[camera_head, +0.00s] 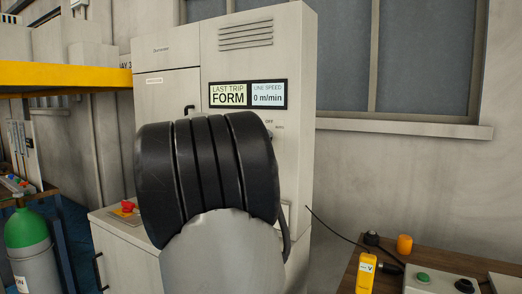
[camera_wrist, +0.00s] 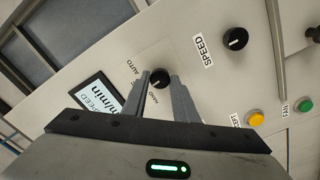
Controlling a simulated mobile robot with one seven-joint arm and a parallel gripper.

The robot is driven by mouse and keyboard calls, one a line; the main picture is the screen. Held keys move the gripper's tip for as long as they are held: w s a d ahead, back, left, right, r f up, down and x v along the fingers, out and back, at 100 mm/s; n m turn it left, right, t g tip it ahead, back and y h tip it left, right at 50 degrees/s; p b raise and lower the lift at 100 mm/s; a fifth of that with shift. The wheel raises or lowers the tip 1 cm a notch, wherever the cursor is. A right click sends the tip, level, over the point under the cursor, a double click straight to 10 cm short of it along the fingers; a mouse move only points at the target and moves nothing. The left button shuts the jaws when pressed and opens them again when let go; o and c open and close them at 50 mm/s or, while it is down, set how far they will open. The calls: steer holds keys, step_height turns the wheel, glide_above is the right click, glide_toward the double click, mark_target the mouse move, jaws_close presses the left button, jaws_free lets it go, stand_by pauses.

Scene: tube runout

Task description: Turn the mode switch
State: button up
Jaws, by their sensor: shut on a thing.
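The mode switch (camera_wrist: 160,78) is a small round black knob on the pale cabinet front in the wrist view. Labels beside it include AUTO; its pointer is too small to read. My gripper (camera_wrist: 163,81) has one finger on each side of the knob and is shut on it. In the camera_head view my black and grey arm covers most of the gripper and the knob.
The cabinet (camera_head: 265,70) carries a screen (camera_head: 248,95) reading LAST TRIP FORM and 0 m/min. In the wrist view, a SPEED knob (camera_wrist: 235,38), a yellow button (camera_wrist: 255,118) and a green button (camera_wrist: 305,103) are nearby. A red stop button (camera_head: 128,206) is at lower left.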

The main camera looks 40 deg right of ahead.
steer(key=shift+f+m+b, duration=0.2)
steer(key=shift+m+b, duration=0.1)
steer(key=shift+b, duration=0.05)
steer(key=o, duration=0.5)
steer(key=shift+r, duration=0.25)
steer(key=o, duration=0.4)
steer(key=shift+a, duration=0.15)
steer(key=shift+v, duration=2.85)
